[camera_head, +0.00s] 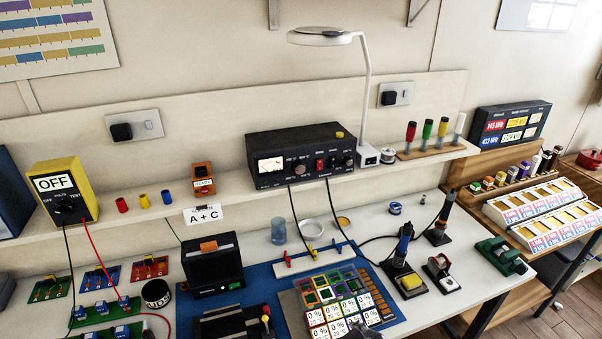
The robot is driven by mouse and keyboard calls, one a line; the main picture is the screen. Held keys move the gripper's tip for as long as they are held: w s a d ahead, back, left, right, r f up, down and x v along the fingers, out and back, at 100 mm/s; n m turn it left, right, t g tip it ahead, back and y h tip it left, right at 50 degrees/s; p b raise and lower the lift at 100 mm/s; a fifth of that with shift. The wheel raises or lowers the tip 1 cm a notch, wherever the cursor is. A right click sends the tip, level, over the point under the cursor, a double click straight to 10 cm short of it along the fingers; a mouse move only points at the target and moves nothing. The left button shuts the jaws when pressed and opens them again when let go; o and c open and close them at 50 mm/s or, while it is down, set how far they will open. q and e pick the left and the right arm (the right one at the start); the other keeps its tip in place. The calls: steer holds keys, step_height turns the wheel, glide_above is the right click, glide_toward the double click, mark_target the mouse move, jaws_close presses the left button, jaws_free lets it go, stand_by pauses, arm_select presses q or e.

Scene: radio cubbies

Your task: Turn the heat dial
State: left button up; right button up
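A black bench unit (305,155) with a lit meter, a red switch and several knobs stands on the shelf. A dark round knob (348,161) is at the right of its face, and another knob (299,168) sits beside the meter. The labels are too small to read, so I cannot tell which knob is the heat dial. Two black cables hang from this unit toward the bench, where a soldering iron stands in a holder (408,281).
A yellow meter (62,190) showing OFF stands at the shelf's left, with red and black leads. A white lamp (364,95) rises right of the black unit. A dark box (212,262), a blue mat and card grid (340,310) crowd the bench.

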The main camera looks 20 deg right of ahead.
steer(key=w+d+r+n+t, duration=0.1)
steer(key=w+r+n+t, duration=0.15)
steer(key=w+r, duration=0.4)
steer(key=w+r+n+t, duration=0.1)
steer(key=w+r+t, duration=0.2)
steer(key=w, duration=0.7)
steer(key=n+t+h, duration=0.1)
steer(key=n+t, duration=0.2)
steer(key=t, duration=0.2)
glide_toward(300, 170)
steer(key=w, duration=0.2)
steer(key=w+p, duration=0.1)
steer(key=w, duration=0.2)
steer(key=w+p, duration=0.1)
steer(key=w, duration=0.2)
steer(key=shift+w+d, duration=0.25)
steer(key=shift+d, duration=0.05)
steer(key=shift+r, duration=0.1)
steer(key=shift+c, duration=0.5)
steer(key=c, duration=1)
